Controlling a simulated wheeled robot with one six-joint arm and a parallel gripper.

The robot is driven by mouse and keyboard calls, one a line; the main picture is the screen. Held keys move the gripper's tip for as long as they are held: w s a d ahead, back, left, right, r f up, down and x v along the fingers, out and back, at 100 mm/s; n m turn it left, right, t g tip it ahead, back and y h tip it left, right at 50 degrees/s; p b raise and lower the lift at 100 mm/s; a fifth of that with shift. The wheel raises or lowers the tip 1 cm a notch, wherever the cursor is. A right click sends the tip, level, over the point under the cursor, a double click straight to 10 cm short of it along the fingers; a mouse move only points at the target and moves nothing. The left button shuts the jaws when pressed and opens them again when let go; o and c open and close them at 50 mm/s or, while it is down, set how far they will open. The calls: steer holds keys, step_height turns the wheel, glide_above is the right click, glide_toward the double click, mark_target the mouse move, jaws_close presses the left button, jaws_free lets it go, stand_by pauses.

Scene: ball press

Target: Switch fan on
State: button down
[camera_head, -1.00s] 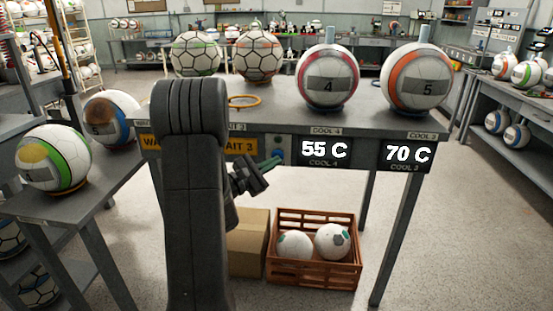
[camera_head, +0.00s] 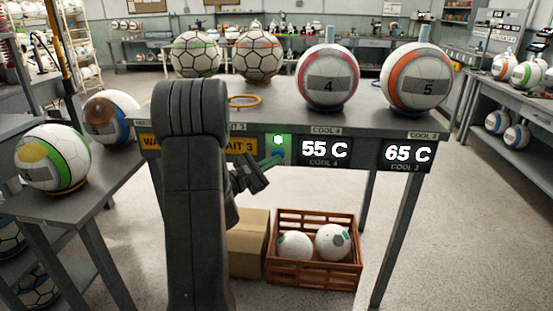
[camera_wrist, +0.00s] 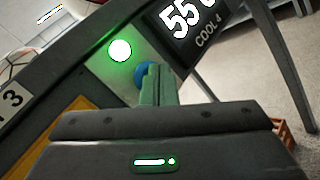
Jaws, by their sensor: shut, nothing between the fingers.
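The fan switch is a small panel on the front edge of the grey table, with a lit green lamp (camera_head: 277,140) above a blue button (camera_head: 278,153). The wrist view also shows the glowing lamp (camera_wrist: 120,51) and the blue button (camera_wrist: 142,74). My gripper (camera_head: 276,159) is shut and empty, with its green fingertips at the blue button. In the wrist view the fingers (camera_wrist: 157,80) overlap the button and hide part of it. I cannot tell whether they press on it. The displays beside it read 55 C (camera_head: 324,150) and 65 C (camera_head: 407,153).
Balls marked 4 (camera_head: 328,77) and 5 (camera_head: 417,78) stand on the table top (camera_head: 290,112). An orange crate (camera_head: 313,270) with two balls and a cardboard box (camera_head: 247,245) lie below. A side table (camera_head: 90,195) stands at left. The floor at right is clear.

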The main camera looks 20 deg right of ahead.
steer(key=shift+s+f, duration=0.1)
steer(key=shift+s+a+b, duration=0.2)
steer(key=shift+s+b, duration=0.1)
steer(key=s+a+b, duration=0.2)
steer(key=s+a, duration=0.1)
steer(key=s, duration=0.2)
stand_by(0.4)
steer(key=shift+a, duration=0.1)
steer(key=shift+s, duration=0.1)
stand_by(0.3)
